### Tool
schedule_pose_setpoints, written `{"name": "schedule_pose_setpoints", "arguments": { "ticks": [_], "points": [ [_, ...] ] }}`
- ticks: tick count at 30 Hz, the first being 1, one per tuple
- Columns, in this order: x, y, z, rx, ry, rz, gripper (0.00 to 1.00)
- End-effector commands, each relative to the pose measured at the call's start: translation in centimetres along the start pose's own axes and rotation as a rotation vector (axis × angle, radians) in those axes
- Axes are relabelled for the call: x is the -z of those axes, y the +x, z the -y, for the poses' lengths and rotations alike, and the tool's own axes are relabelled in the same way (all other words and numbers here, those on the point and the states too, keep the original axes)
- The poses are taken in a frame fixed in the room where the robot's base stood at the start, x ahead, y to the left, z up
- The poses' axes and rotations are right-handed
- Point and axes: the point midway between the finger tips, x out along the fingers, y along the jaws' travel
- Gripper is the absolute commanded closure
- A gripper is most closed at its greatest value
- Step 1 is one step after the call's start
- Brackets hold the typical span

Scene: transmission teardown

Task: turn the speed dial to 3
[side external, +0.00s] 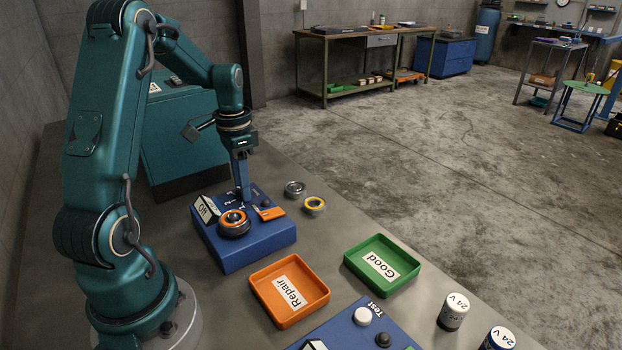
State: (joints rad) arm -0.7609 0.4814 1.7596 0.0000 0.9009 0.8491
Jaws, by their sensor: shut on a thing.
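A blue test box (250,256) stands on the bench beside my arm. White digits are printed on its top around the place where my fingers come down. My gripper (243,195) points straight down at the back part of this top and is shut on the speed dial. The fingers hide the dial, so its pointer and setting cannot be read. On the same top are a round orange and black part (233,222) at the front, an orange lever-like piece (269,212) to the right, and a white labelled display (208,209) at the left.
An orange Repair tray (262,306) and a green Good tray (354,266) stand in front and to the right. A second blue box (340,333) and white-topped cylinders (454,312) are nearer.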

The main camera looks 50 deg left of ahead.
Motion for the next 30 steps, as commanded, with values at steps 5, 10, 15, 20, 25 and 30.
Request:
{"name": "schedule_pose_setpoints", "arguments": {
  "ticks": [5, 10, 15, 20, 25, 30],
  "points": [
    [0.1, -0.1, 0.0, 0.002, 0.004, -0.002, 1.0],
    [0.1, -0.1, 0.0, 0.002, 0.004, -0.002, 1.0],
    [0.0, -0.1, 0.0, 0.001, 0.003, -0.002, 0.36],
    [0.0, 0.0, 0.0, 0.001, 0.002, -0.001, 0.36],
    [0.1, -0.8, 0.1, 0.002, 0.002, -0.002, 0.36],
    [0.1, -3.2, 0.1, 0.005, 0.002, -0.005, 0.36]
  ]
}}
